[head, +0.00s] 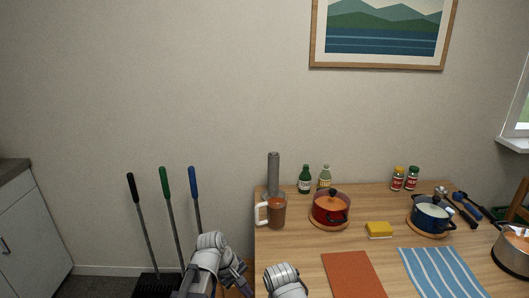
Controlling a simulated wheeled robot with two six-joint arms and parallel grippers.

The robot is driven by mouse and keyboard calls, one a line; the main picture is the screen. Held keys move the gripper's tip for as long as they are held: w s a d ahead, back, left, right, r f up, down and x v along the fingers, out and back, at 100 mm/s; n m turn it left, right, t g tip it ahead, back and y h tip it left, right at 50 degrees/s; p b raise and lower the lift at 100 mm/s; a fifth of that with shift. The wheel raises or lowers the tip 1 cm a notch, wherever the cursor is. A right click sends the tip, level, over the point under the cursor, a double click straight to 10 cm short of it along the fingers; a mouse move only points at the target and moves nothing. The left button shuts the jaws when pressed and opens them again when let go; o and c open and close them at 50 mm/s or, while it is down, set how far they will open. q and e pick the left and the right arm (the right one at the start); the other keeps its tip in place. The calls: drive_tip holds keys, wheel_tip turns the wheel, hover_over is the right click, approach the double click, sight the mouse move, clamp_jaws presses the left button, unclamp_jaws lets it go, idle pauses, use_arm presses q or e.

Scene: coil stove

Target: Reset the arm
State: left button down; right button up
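Parts of my two arms show at the bottom of the head view. Grey and white links of one arm (210,262) rise at the lower middle, left of the wooden table's edge. A rounded white link of the other arm (284,281) shows to its right, over the table's front left corner. Both arms are cut off by the bottom edge of the picture. I see no fingertips of either gripper, and nothing held shows.
The wooden table (300,248) bears a red pot (331,209), blue pot (433,215), blender (277,211), yellow sponge (379,230), orange mat (352,275) and striped cloth (440,272). A steel pot (513,253) stands at right. Several long-handled tools (170,214) stand left of the table.

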use_arm(q)
drive_tip(key=s+a+f+m+y, duration=0.1)
drive_tip(key=s+a+m+y, duration=0.1)
drive_tip(key=s+a+m, duration=0.3)
drive_tip(key=s+a+m+y, duration=0.2)
drive_tip(key=a+m, duration=0.1)
drive_tip(key=a, duration=0.4)
drive_tip(key=s+d+r+m+g+y+p, duration=0.1)
drive_tip(key=s+d+r+m+p, duration=0.3)
drive_tip(key=d+r+p, duration=0.6)
drive_tip(key=shift+s+d, duration=0.6)
drive_tip(key=shift+d, duration=0.05)
drive_tip(key=shift+d, duration=0.1)
